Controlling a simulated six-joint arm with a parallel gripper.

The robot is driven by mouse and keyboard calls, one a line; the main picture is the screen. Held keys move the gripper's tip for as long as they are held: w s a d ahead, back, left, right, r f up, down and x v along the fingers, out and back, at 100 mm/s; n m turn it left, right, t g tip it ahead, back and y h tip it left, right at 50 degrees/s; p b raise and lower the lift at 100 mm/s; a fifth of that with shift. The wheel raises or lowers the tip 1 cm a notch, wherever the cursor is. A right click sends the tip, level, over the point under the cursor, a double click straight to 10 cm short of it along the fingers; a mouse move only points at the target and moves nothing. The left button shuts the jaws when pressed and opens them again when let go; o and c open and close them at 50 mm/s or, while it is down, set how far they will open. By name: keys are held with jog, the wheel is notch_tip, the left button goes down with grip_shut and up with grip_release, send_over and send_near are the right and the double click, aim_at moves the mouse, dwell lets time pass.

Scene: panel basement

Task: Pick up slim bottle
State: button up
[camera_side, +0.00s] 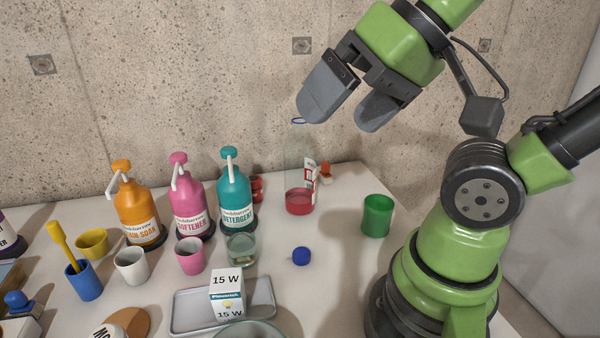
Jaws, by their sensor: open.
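I cannot tell the gap in depth.
A green cup (378,216) stands right of the bottle, and a blue cap (301,257) lies in front. A teal detergent bottle (235,197), a pink softener bottle (188,199) and a glass (241,248) are to the left. A tray (190,314) bears a bulb box (227,294).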

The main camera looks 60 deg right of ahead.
aim_at(300, 177)
jog(key=w+a+r+t+y, duration=0.25)
jog(key=w+r+t, duration=0.25)
jog(key=w+r, duration=0.5)
jog(key=w+d+r+m+t+h, duration=0.1)
jog(key=w+d+m+t+h, duration=0.25)
jog(key=w+d+h, duration=0.4)
jog(key=s+d+f+m+g+h, duration=0.4)
jog(key=s+d+f+g+h, duration=0.1)
jog(key=d+f+g+h, duration=0.3)
notch_tip(300, 177, down, 23)
jog(key=shift+m+g+h, duration=0.25)
jog(key=shift+g+h, duration=0.05)
jog(key=shift+g, duration=0.15)
jog(key=x, duration=0.9)
jog(key=shift+w+a+f, duration=0.2)
jog(key=shift+w+f, duration=0.05)
jog(key=shift+w, duration=0.05)
jog(key=c, duration=1)
